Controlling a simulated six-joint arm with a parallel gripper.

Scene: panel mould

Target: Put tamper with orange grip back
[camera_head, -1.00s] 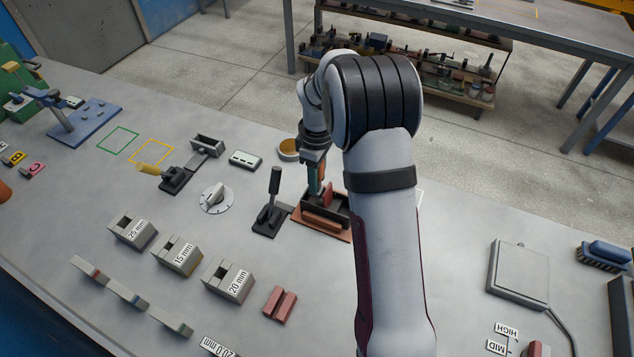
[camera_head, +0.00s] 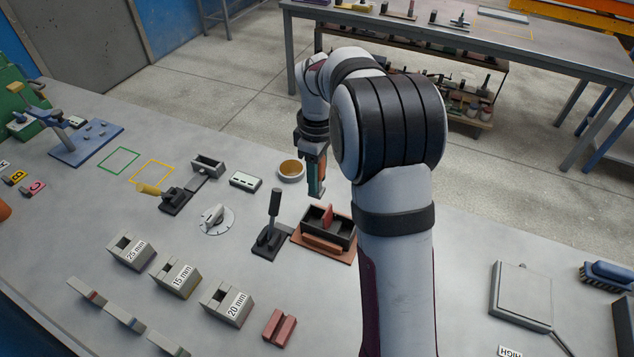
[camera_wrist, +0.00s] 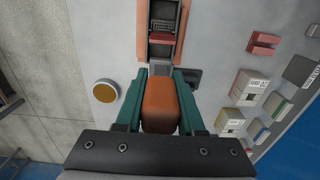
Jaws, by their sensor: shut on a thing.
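My gripper (camera_head: 316,178) is shut on the tamper with the orange grip. In the wrist view the orange grip (camera_wrist: 160,103) fills the space between the teal fingers, and the tamper's grey foot (camera_wrist: 160,70) shows beyond it. In the head view the tamper is mostly hidden by my fingers. The dark panel mould (camera_head: 341,232) on its orange-brown base stands on the bench just in front of my gripper, with a red plate (camera_head: 328,216) upright in it. The mould also shows at the top of the wrist view (camera_wrist: 181,30). The tamper is held up, apart from the mould.
A round bowl with brown contents (camera_head: 291,170) is left of my gripper. A black lever device (camera_head: 271,235) stands beside the mould. Green (camera_head: 118,160) and yellow (camera_head: 152,174) outlines on the bench are empty.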

